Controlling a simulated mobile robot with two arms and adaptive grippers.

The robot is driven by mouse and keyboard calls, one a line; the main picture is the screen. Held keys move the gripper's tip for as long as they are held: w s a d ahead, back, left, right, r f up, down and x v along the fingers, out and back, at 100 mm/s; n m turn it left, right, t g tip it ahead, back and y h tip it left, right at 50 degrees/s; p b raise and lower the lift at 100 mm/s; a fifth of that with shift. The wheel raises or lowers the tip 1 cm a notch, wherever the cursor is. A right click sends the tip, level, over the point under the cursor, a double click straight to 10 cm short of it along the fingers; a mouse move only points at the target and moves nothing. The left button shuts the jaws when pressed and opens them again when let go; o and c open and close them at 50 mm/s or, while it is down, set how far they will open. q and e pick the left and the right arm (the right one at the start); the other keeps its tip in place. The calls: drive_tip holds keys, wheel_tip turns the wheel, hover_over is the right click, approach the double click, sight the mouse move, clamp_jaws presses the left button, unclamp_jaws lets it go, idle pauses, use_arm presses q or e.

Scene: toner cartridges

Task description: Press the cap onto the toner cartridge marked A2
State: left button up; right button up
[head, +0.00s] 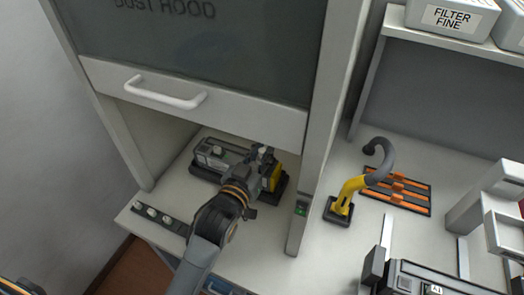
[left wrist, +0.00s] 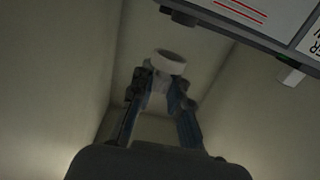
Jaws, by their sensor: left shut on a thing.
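Under the raised hood door, a dark grey toner cartridge (head: 212,157) sits in a black cradle (head: 203,172). A yellow part (head: 275,178) shows at its right end. I cannot read a marking on it. My left gripper (head: 262,153) is over the right part of the cartridge, and my wrist hides much of it. In the left wrist view, the left gripper (left wrist: 160,82) is shut on a pale round cap (left wrist: 171,60), held at its fingertips. I cannot tell whether the cap touches the cartridge. My right gripper is not in view.
The hood door with a white handle (head: 165,99) hangs above my arm. A hood post (head: 309,180) stands close to the right. Beyond it are a yellow-grey hose tool (head: 349,190) and an orange-barred rack (head: 398,187). A dark strip with pale knobs (head: 152,214) lies at the front left.

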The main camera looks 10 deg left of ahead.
use_arm(q)
drive_tip(key=shift+f+b, duration=0.75)
drive_tip(key=shift+f, duration=0.2)
drive_tip(key=shift+r, duration=0.25)
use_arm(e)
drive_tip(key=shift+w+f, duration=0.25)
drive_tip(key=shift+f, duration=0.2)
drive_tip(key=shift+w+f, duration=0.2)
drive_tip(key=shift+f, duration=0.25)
use_arm(q)
drive_tip(key=shift+f, duration=0.25)
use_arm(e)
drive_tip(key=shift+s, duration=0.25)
use_arm(q)
drive_tip(key=shift+f, duration=0.15)
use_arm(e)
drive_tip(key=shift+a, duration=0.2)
use_arm(q)
drive_tip(key=shift+f, duration=0.2)
drive_tip(key=shift+f, duration=0.2)
drive_tip(key=shift+p, duration=0.4)
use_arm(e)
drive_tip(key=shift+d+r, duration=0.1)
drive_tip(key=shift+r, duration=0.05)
